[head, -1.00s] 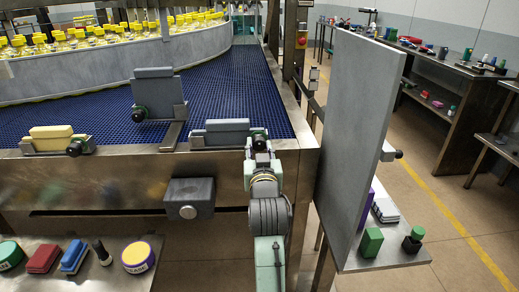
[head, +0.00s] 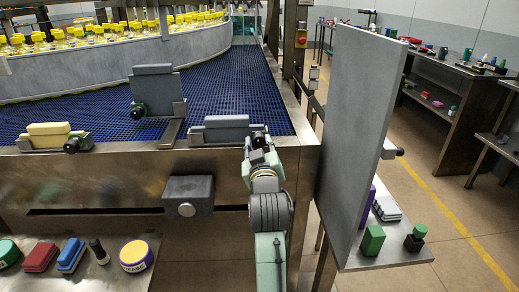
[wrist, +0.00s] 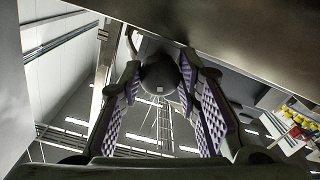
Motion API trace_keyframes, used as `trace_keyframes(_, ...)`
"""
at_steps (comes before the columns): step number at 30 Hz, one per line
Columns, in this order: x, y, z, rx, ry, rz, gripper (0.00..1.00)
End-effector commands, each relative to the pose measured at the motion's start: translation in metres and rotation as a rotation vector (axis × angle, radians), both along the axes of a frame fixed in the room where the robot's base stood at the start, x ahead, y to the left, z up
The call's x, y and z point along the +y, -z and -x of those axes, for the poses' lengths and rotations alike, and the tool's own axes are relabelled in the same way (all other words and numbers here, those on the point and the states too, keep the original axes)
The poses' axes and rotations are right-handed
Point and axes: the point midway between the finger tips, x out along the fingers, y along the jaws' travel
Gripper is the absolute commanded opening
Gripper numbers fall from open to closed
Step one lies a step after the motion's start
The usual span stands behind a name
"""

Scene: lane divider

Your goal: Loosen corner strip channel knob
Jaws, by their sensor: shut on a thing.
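The corner strip (head: 226,121) is a grey-blue bar lying in a steel channel (head: 217,137) at the near right corner of the blue conveyor. Its knob is mostly hidden behind my gripper (head: 257,144) in the head view. In the wrist view the dark round knob (wrist: 159,77) sits between the two purple-padded fingers of my gripper (wrist: 161,88). The gripper is shut on the knob. Whether the knob has turned is not clear.
A yellow strip (head: 50,129) and an upright grey plate (head: 153,90) have similar knobs on the conveyor's edge. A tall grey panel (head: 358,140) stands close to the right of my arm. A grey block (head: 189,196) juts from the conveyor front.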

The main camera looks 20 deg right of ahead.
Motion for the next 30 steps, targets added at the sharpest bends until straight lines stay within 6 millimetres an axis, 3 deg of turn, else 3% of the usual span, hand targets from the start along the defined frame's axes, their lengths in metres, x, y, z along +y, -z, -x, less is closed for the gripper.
trace_keyframes(30, -0.0018, -0.0028, 0.0000, 0.258, 0.002, 0.922, 0.03)
